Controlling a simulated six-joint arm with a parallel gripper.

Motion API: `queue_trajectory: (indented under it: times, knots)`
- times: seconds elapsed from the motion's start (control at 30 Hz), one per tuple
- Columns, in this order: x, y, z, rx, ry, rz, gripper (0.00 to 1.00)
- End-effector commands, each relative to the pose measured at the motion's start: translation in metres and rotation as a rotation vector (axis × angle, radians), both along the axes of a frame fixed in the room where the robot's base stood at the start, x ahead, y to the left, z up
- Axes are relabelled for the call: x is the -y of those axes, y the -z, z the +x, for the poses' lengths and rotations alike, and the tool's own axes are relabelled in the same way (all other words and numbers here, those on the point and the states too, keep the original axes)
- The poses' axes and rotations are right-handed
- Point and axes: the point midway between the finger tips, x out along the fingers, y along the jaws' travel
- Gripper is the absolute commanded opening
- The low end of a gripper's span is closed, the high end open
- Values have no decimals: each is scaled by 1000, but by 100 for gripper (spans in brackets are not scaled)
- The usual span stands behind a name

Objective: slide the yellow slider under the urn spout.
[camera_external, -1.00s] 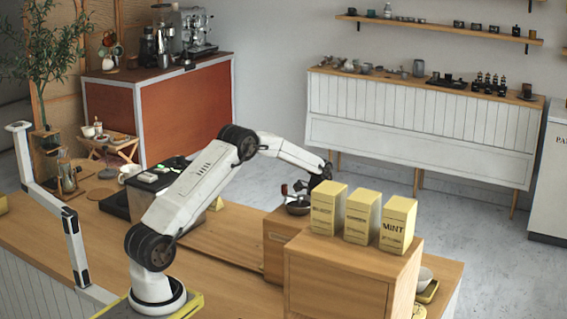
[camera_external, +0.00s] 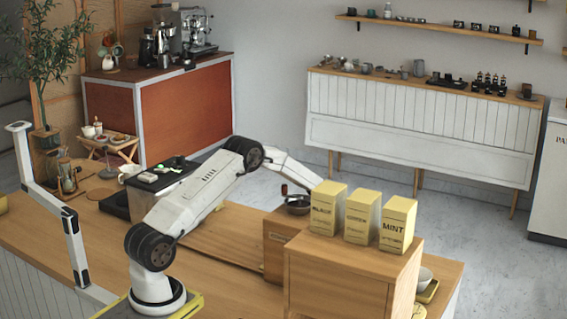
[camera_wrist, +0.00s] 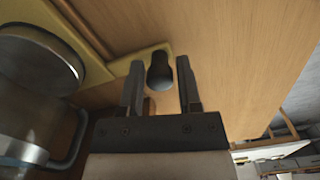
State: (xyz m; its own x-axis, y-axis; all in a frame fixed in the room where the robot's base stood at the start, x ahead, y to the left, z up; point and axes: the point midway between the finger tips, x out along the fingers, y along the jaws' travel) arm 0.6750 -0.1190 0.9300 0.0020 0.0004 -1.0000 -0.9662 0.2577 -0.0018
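The yellow slider (camera_wrist: 95,70) shows in the wrist view as a flat yellow plate on a wooden surface, with a narrow arm reaching right to a dark knob (camera_wrist: 160,72). My gripper (camera_wrist: 159,66) is open, one finger on each side of the knob, with a visible gap to each finger. A round grey metal piece (camera_wrist: 35,58) lies over the yellow plate at the left. In the external view my gripper is hidden behind the tea tins and wooden box. I cannot clearly make out the urn spout in either view.
Yellow tins (camera_external: 362,217) stand on a wooden box (camera_external: 340,280) close to my forearm. A metal vessel with a handle (camera_wrist: 25,130) is at lower left in the wrist view. Bare wood lies right of the knob. A white bowl (camera_external: 424,275) sits at the counter's right end.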

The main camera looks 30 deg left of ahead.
Motion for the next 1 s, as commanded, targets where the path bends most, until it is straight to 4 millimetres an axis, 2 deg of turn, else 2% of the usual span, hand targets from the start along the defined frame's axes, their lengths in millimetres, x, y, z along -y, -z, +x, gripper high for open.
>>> queue_trajectory:
  times: [0.03,0.1,0.13,1.0]
  knots:
    - [0,0,0,0,0,0,25]
    - [0,0,0,0,0,0,3]
    - [0,0,0,0,0,0,0]
    - [0,-1,0,1,0,0,0]
